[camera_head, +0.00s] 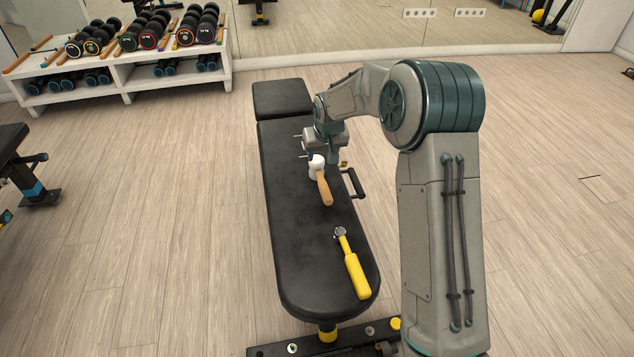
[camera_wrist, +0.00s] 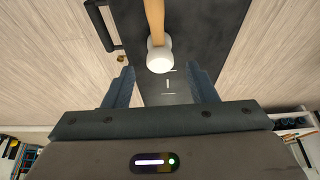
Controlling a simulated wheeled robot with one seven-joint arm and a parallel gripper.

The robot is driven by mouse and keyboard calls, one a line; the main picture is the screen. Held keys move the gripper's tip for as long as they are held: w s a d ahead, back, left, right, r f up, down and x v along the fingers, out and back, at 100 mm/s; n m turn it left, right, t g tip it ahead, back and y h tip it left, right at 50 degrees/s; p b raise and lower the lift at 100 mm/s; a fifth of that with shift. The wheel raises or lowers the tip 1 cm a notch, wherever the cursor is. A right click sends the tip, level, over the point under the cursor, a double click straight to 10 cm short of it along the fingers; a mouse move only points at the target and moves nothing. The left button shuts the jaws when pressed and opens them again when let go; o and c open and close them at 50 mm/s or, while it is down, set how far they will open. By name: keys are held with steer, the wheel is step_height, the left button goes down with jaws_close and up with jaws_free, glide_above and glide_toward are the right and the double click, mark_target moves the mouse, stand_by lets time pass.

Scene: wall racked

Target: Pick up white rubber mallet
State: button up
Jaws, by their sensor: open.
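The white rubber mallet lies on the black padded bench (camera_head: 300,235), its white head (camera_head: 316,167) toward the far end and its wooden handle (camera_head: 324,189) toward the near end. In the wrist view the white head (camera_wrist: 160,58) shows just ahead of the fingertips, with the handle (camera_wrist: 154,18) running to the top edge. My gripper (camera_wrist: 164,82) is open and empty, its two fingers apart on either side of the view. In the head view my gripper (camera_head: 318,158) is at the mallet head; its exact height above the bench is hard to tell.
A yellow-handled tool with a metal head (camera_head: 354,265) lies on the near part of the bench. A black side handle (camera_head: 356,184) juts from the bench's right side. A white dumbbell rack (camera_head: 130,75) stands at the back left. Open wooden floor surrounds the bench.

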mark_target(320, 173)
steer(key=b+x, duration=0.2)
steer(key=x, duration=0.7)
steer(key=shift+w+a+f, duration=0.1)
steer(key=shift+w+f, duration=0.1)
steer(key=shift+f, duration=0.1)
steer(key=b+x, duration=0.1)
steer(key=x, duration=0.1)
steer(key=b+x, duration=0.1)
steer(key=x, duration=0.2)
steer(key=shift+s+d+f+b, duration=0.1)
steer(key=shift+d+f+b, duration=0.15)
steer(key=shift+b, duration=0.15)
steer(key=shift+r, duration=0.1)
jaws_close()
